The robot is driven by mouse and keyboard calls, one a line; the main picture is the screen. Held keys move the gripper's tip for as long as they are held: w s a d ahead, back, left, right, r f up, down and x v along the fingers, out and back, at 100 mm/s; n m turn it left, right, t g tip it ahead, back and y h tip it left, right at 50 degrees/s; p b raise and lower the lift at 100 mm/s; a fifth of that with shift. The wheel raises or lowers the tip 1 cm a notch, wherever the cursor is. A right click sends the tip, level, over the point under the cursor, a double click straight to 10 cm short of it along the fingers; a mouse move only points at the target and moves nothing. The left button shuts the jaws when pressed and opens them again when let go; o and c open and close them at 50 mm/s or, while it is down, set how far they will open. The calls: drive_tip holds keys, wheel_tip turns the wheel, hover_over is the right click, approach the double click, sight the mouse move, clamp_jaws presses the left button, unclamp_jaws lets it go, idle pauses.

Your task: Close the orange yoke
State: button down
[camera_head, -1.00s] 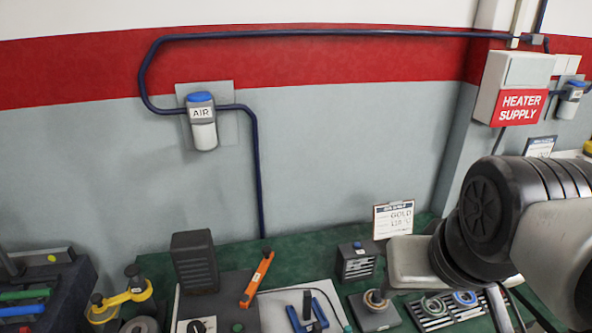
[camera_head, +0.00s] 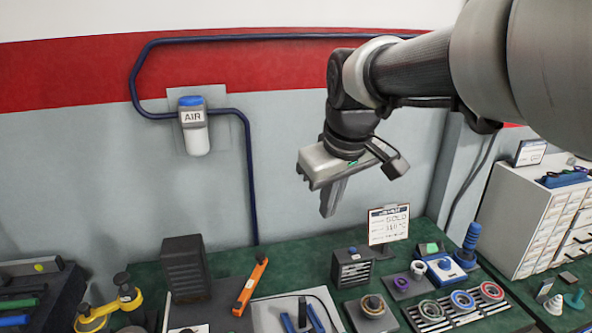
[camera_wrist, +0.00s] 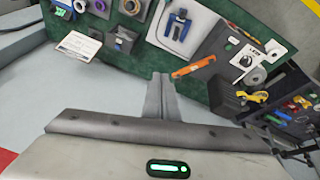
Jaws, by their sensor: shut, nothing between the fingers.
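The orange yoke (camera_head: 250,286) is a narrow bar with dark spots at its ends, at the dark base plate on the green bench in the head view. It slants up to the right there; I cannot tell its exact hinge angle. It also shows in the wrist view (camera_wrist: 193,67), beyond my fingertips. My gripper (camera_head: 328,212) is shut and empty, pointing down in the air above the bench, up and right of the yoke in the head view. Its fingers show together in the wrist view (camera_wrist: 161,78). Nothing touches the yoke.
A dark ribbed block (camera_head: 186,268) stands left of the yoke. A blue-handled tool (camera_head: 304,318) lies on a pale plate to the right. A sign (camera_head: 389,225) stands behind several seal rings. A yellow clamp (camera_head: 112,306) is at left. Air above the bench is clear.

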drive_tip(key=w+a+f+n+g+y+b, duration=0.15)
drive_tip(key=w+a+f+n, duration=0.25)
drive_tip(key=w+a+f, duration=0.55)
drive_tip(key=n+g+y+b, duration=0.1)
drive_tip(key=n, duration=0.2)
hover_over(260, 253)
drive_tip(key=a, duration=0.3)
wheel_tip(260, 253, down, 6)
drive_tip(key=f, duration=0.1)
wheel_tip(260, 253, down, 9)
drive_tip(key=d, duration=0.1)
drive_tip(key=shift+w+d+r, duration=0.15)
drive_tip(key=shift+r, duration=0.05)
drive_tip(key=shift+d, duration=0.1)
drive_tip(key=shift+d+f+m+t+b, duration=0.1)
drive_tip(key=shift+d+m+t+b, duration=0.25)
drive_tip(key=shift+d+m, duration=0.35)
drive_tip(key=s+d+m+t+h+b, duration=0.1)
drive_tip(key=s+d+m+h+b, duration=0.1)
drive_tip(key=s+d+m+b, duration=0.3)
drive_tip(key=shift+s+d+m+t+h, duration=0.35)
drive_tip(key=shift+s+d+m, duration=1.9)
drive_tip(key=shift+d, duration=0.65)
